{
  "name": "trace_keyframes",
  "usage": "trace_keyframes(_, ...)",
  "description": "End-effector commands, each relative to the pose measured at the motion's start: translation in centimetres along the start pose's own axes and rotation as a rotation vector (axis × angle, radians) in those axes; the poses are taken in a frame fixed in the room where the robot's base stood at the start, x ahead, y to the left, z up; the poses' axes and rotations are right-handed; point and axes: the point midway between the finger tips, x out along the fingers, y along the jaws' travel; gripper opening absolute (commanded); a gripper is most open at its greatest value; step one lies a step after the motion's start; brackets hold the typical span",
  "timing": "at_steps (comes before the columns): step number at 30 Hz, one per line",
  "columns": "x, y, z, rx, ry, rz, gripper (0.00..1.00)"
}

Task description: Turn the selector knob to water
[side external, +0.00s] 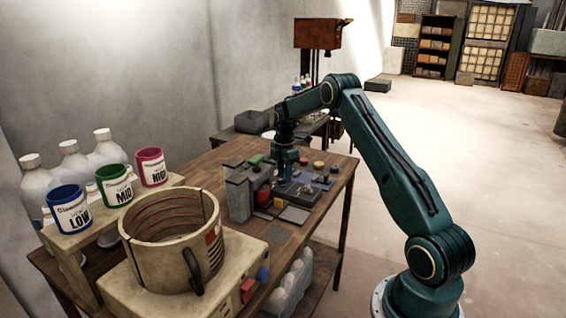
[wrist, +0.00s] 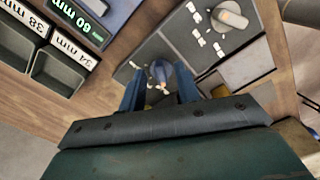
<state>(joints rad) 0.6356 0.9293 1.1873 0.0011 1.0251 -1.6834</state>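In the wrist view, a dark grey panel (wrist: 200,62) with small white marks carries two knobs. The nearer knob (wrist: 159,72) is grey-blue with a pale and orange mark, and it lies between the two blue fingers of my gripper (wrist: 160,88). The fingers are apart, and I cannot tell whether they touch it. The other knob (wrist: 230,16) has a beige handle on a round grey base. The white labels are too small to read, so I cannot tell which position is water. In the side external view, my gripper (side external: 286,168) points down over the panel (side external: 302,192), hiding its knobs.
Trays labelled 38 mm (wrist: 18,45) and 34 mm (wrist: 62,68) and a green-lit display (wrist: 80,18) lie beside the panel. A large beige vat (side external: 170,240), coloured LOW (side external: 72,212), MID (side external: 115,186) and HIGH (side external: 152,168) cups and white bottles stand at the bench's near end.

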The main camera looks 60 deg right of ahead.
Motion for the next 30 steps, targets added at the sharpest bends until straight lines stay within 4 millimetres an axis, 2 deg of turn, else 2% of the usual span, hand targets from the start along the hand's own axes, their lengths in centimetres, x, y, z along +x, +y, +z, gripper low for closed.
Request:
trace_keyframes(5, 0.97, -0.02, 0.00, 0.000, 0.000, -0.001, 0.33)
trace_keyframes(14, 1.09, -0.02, 0.00, 0.000, 0.000, 0.000, 0.33)
trace_keyframes(19, 1.07, -0.02, 0.00, 0.000, 0.000, 0.000, 0.01)
trace_keyframes(30, 1.04, -0.05, -0.01, 0.022, 0.000, -0.001, 0.00)
